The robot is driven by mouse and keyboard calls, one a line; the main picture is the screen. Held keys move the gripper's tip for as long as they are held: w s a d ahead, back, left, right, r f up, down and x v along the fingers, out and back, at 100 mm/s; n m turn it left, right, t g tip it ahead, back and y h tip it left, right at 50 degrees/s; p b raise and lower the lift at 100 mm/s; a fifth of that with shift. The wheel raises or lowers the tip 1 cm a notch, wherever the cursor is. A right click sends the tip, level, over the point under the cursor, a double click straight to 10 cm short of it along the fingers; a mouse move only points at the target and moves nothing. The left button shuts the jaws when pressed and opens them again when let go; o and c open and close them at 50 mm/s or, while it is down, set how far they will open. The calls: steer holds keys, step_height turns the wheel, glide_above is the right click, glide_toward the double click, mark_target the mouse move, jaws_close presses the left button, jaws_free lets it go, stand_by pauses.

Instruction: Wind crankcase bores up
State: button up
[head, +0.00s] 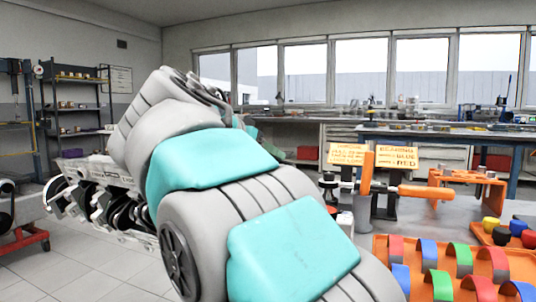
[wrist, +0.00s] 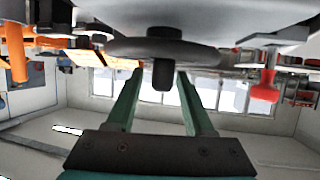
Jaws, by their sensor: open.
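The metal crankcase (head: 100,172) with its row of dark round bores shows at the left of the head view, partly hidden behind my arm. In the wrist view my gripper (wrist: 160,74) is open, its two green fingers apart. A dark round handwheel (wrist: 205,52) with a short black peg handle (wrist: 162,74) lies just past the fingertips. The peg appears between the fingertips; I cannot tell whether it touches either finger. A grey metal body above the wheel fills the top of the wrist view. My gripper is hidden behind my arm in the head view.
A bench at the right holds an orange rack (head: 446,258) of coloured half-round shells, an orange-handled tool (head: 412,191) and yellow label cards (head: 397,157). A dark shelf (head: 82,100) stands at the back left.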

steer(key=shift+w+d+f, duration=0.15)
steer(key=shift+w+d, duration=0.05)
steer(key=shift+w, duration=0.15)
steer(key=shift+c, duration=0.3)
jaws_close()
